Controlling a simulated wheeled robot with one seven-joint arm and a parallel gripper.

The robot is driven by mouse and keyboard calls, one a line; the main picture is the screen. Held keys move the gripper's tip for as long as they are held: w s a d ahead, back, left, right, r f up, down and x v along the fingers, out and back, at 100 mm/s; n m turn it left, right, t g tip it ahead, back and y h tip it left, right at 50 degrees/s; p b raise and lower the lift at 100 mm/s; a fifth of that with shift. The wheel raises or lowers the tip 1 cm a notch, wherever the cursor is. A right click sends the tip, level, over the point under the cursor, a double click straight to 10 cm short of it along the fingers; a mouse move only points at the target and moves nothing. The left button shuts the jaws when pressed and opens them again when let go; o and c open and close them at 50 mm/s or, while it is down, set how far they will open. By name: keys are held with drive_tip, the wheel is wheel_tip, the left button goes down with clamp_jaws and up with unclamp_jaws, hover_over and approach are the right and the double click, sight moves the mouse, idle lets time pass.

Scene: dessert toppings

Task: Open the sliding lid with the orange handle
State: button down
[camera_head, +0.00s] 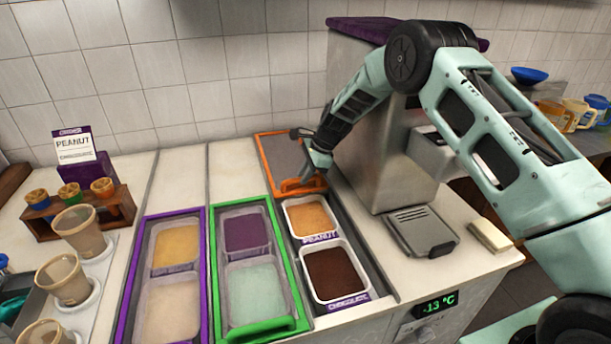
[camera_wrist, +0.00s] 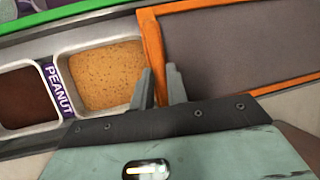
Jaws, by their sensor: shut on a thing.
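The sliding lid (camera_head: 282,152) is a grey panel with an orange frame. It lies toward the wall at the back of its bay, beside the steel machine. Its orange handle (camera_head: 292,188) is at the front edge. My gripper (camera_head: 312,172) is at the handle's right side, shut on it. In the wrist view, the gripper's fingertips (camera_wrist: 159,72) straddle the orange handle (camera_wrist: 153,48), with the lid panel (camera_wrist: 240,45) to the right. The peanut tub (camera_head: 310,217) and chocolate tub (camera_head: 332,272) lie uncovered in front of the handle.
A green-framed bay (camera_head: 273,232) and a purple-framed bay (camera_head: 206,262) with tubs are to the left. The steel machine (camera_head: 370,150) stands close right of my gripper. Cups (camera_head: 78,232) stand at the far left. A grey drip tray (camera_head: 420,232) is at the right.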

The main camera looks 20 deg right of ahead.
drive_tip(key=shift+w, duration=0.15)
drive_tip(key=c, duration=1.4)
unclamp_jaws()
wheel_tip(320, 180, up, 10)
drive_tip(key=shift+b, duration=1.1)
